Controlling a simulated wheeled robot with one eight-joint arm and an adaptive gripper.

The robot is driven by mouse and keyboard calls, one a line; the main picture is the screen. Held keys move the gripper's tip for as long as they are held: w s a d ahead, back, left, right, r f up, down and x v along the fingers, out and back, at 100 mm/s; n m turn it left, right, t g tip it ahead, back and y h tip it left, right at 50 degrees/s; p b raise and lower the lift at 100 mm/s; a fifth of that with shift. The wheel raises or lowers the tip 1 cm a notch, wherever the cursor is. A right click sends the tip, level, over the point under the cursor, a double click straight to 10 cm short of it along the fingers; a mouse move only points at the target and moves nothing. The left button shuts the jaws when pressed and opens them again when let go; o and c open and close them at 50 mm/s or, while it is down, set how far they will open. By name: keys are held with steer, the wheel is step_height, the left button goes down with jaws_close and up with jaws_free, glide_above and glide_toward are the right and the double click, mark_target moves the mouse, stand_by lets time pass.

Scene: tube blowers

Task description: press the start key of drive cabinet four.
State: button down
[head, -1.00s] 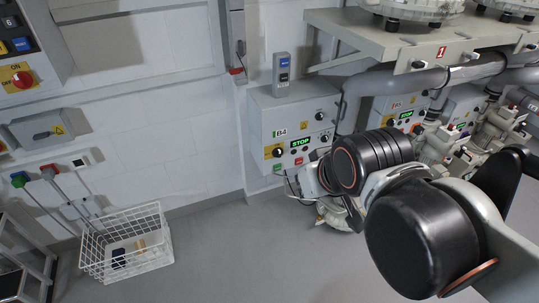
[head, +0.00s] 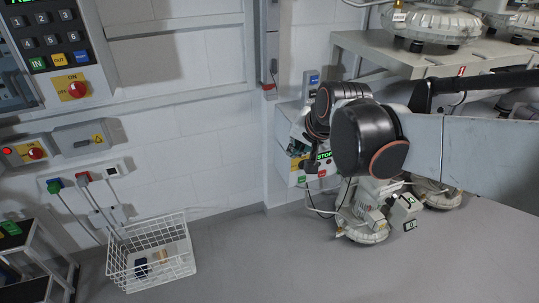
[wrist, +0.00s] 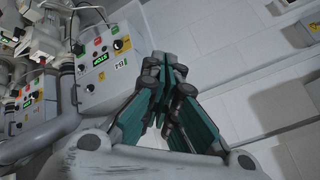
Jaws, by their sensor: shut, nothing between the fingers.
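Drive cabinet four (head: 285,122) is a pale box low on the wall, right of the corner. My arm hides much of its face in the head view. Part of its lit green STOP display (head: 324,156) shows, with a green key (head: 301,180) and a red key (head: 322,174) below. The wrist view shows the cabinet (wrist: 88,100) tilted, with its display (wrist: 97,57) and B4 label (wrist: 121,63). My gripper (wrist: 163,62) is shut and empty, beside the cabinet in that picture.
A neighbouring cabinet (wrist: 35,100) and grey pipe (wrist: 40,137) show in the wrist view. A grey shelf (head: 385,53) with blowers overhangs on the right. A blower unit (head: 362,228) stands below my arm. A white wire basket (head: 150,265) sits left; the floor between is clear.

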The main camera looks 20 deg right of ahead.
steer(key=w+d+f+m, duration=0.6)
steer(key=w+f+m, duration=0.15)
steer(key=w, duration=0.35)
steer(key=w+d+f+m, duration=0.65)
steer(key=w+f, duration=0.25)
steer(key=w, duration=0.2)
steer(key=w+d+f+m, duration=0.1)
steer(key=d+f+m, duration=0.2)
steer(key=f, duration=0.7)
steer(key=w+d+f+m, duration=0.1)
steer(key=d+f+m, duration=0.3)
steer(key=f, duration=0.6)
steer(key=w+d+f+m+t, duration=0.1)
steer(key=d+f+m, duration=0.3)
steer(key=f, duration=0.7)
steer(key=m, duration=0.2)
steer(key=shift+w+m+b, duration=0.2)
steer(key=shift+m+b, duration=0.1)
steer(key=shift+m, duration=0.1)
steer(key=shift+a, duration=0.1)
